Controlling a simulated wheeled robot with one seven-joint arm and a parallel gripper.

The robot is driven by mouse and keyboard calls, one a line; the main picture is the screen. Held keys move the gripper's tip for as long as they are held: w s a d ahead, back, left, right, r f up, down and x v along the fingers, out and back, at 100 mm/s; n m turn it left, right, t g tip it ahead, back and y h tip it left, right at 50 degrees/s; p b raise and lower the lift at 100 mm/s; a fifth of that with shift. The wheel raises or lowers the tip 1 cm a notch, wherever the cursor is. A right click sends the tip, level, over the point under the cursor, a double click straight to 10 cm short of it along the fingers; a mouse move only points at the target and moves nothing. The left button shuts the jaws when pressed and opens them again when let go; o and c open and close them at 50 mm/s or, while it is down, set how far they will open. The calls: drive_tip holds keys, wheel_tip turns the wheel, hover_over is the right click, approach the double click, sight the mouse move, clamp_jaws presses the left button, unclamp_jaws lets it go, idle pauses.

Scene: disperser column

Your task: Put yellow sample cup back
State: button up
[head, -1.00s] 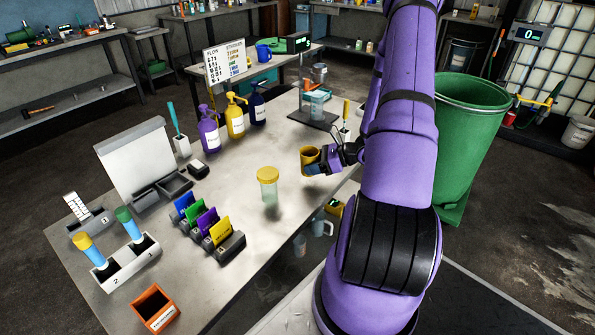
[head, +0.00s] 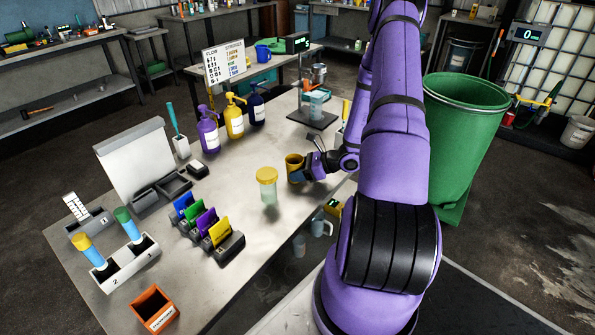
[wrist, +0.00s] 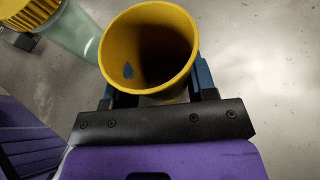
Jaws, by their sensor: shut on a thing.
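The yellow sample cup (head: 294,164) is held in my gripper (head: 305,171) above the right part of the metal table. In the wrist view the cup (wrist: 150,45) is upright with its open mouth toward the camera. A small dark blue mark shows on its inner wall. My gripper's blue fingers (wrist: 153,97) are shut around the cup from both sides. The cup's underside is hidden.
A clear jar with a yellow lid (head: 267,186) stands just left of the cup. Colored card holders (head: 220,232), an orange box (head: 155,308) and pump bottles (head: 235,120) stand farther left. The scale (head: 313,118) is behind. A green bin (head: 465,130) stands right of the table.

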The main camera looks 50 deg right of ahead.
drive_tip(key=shift+f, duration=0.1)
drive_tip(key=o, duration=1)
drive_tip(key=shift+c, duration=0.2)
